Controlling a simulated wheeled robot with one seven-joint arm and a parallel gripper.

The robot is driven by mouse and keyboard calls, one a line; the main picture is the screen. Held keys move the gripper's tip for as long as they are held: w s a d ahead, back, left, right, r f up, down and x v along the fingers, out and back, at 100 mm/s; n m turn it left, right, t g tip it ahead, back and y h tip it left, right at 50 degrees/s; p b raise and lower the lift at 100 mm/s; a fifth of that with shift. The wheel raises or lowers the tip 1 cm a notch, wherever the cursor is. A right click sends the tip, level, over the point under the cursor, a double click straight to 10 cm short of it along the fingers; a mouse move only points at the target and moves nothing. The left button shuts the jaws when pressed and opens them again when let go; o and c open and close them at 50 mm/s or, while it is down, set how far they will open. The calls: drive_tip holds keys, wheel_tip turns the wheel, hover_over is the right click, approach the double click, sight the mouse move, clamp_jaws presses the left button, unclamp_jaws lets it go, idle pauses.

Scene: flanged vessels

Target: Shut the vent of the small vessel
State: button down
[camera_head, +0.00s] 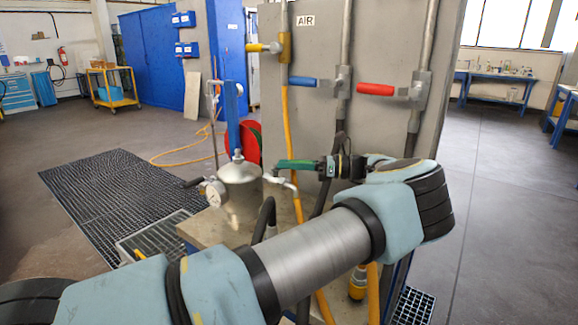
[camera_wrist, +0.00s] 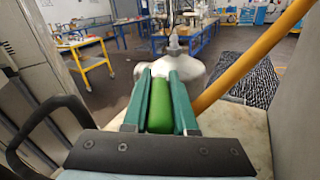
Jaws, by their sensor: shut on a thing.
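My gripper (camera_head: 283,164) reaches in from the right at the height of the lid. In the wrist view my gripper (camera_wrist: 160,100) has its two green fingers closed on the sides of a green handle (camera_wrist: 159,112). The vessel's top (camera_wrist: 188,66) shows just beyond the fingertips. In the head view the fingers hide the handle, and its joint to the vessel is not clear.
The grey panel behind carries a yellow-handled valve (camera_head: 264,47), a blue-handled valve (camera_head: 313,83) and a red-handled valve (camera_head: 385,90). A yellow hose (camera_head: 291,130) hangs close behind my gripper. The bench top (camera_head: 205,230) has bare room in front of the vessel.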

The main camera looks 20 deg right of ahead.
drive_tip(key=c, duration=0.7)
unclamp_jaws()
wheel_tip(320, 180, up, 10)
drive_tip(key=shift+r+b, duration=0.1)
drive_tip(key=shift+b, duration=1.15)
